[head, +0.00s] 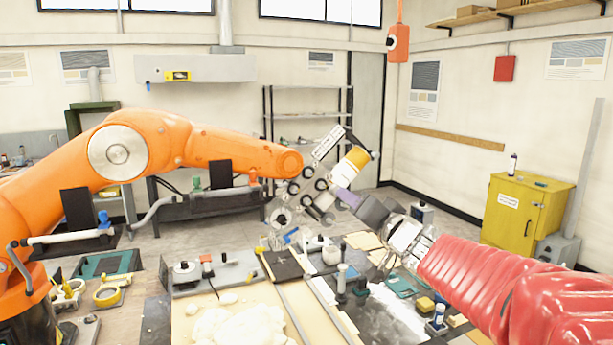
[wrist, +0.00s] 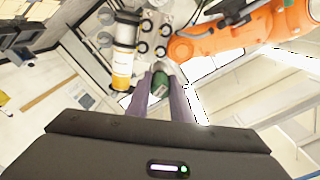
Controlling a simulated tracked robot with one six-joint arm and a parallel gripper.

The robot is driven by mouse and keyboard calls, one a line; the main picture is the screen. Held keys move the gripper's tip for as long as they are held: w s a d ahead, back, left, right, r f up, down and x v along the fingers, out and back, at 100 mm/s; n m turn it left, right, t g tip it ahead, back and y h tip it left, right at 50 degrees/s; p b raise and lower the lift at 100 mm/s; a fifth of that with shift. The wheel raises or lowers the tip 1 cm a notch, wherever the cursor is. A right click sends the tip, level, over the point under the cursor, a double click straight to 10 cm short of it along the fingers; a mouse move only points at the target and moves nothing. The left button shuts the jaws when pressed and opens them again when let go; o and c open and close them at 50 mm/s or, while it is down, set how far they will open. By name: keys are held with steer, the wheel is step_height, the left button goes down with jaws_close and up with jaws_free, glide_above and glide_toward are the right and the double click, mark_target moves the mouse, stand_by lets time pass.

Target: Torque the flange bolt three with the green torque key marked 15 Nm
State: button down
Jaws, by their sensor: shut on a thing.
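My gripper (wrist: 168,95) is shut on a green key (wrist: 158,88), held between its purple fingers; any marking on it is too small to read. The key's silvery front end points at the flange (wrist: 165,22), close to its lower edge; I cannot tell whether it touches a bolt. Several black-ringed bolts (wrist: 161,51) show on the flange, and I cannot tell which is number three. In the head view, my gripper (head: 350,200) is at the right of the flange's black-ringed fittings (head: 308,172). The key is not distinguishable there.
An orange robot arm (head: 215,145) reaches in from the left to the flange. A yellow-and-white cylinder (head: 350,168) stands close above my gripper. Below is a crowded bench with white foam (head: 235,325), a black block (head: 283,264) and small bottles. A yellow cabinet (head: 520,220) stands at right.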

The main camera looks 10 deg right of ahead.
steer(key=v, duration=1.4)
stand_by(0.8)
steer(key=shift+a+r, duration=0.1)
steer(key=shift+r, duration=0.05)
steer(key=w+d+f+m+h, duration=0.3)
steer(key=w+f+h, duration=0.2)
steer(key=w+f, duration=0.6)
steer(key=a+f, duration=0.4)
steer(key=f, duration=0.7)
steer(key=a+f, duration=0.4)
steer(key=f, duration=0.7)
steer(key=shift+f+t, duration=0.4)
